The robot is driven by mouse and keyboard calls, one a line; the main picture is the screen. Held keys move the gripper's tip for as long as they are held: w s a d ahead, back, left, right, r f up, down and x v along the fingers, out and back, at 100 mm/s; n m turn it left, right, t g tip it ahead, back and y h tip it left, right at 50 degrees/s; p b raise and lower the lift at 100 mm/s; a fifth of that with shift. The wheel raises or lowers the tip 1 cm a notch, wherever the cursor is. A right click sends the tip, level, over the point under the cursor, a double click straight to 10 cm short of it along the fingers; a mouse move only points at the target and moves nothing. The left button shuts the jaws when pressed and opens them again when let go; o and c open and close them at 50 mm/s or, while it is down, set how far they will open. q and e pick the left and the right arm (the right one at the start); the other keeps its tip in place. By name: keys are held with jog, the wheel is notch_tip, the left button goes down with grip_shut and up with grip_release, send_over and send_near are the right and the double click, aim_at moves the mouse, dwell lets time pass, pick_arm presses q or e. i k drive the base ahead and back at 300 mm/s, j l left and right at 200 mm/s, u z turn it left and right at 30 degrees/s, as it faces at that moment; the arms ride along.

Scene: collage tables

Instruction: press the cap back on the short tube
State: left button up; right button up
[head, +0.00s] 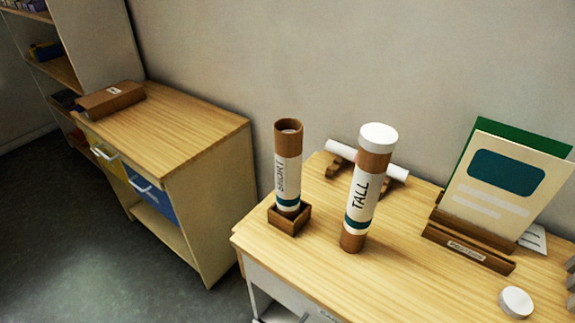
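The short tube (288,168), brown with a white "SHORT" label and teal band, stands upright in a square wooden holder (289,221). Its top is open and uncapped. A loose white cap (516,302) lies on the table at the front right, apart from both tubes. The tall tube (367,190), labelled "TALL", stands upright to the right of the short one with a white cap (378,137) on top. Grey parts (571,284) cut off at the right edge look like my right gripper, near the loose cap; its opening cannot be told. My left gripper is not in view.
A white roll (343,150) lies on a wooden rack behind the tall tube. A wooden stand (467,252) holds upright cards (505,183) at the right. A side cabinet (178,125) with a brown box (111,98) stands left, across a gap. The table front centre is clear.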

aim_at(289, 150)
jog(key=l+z, duration=0.1)
jog(key=z, duration=1.6)
jog(key=u, duration=1.75)
jog(key=k+l+z, duration=0.1)
jog(key=k, duration=0.3)
jog(key=k+l+z, duration=0.1)
jog(key=k, duration=0.35)
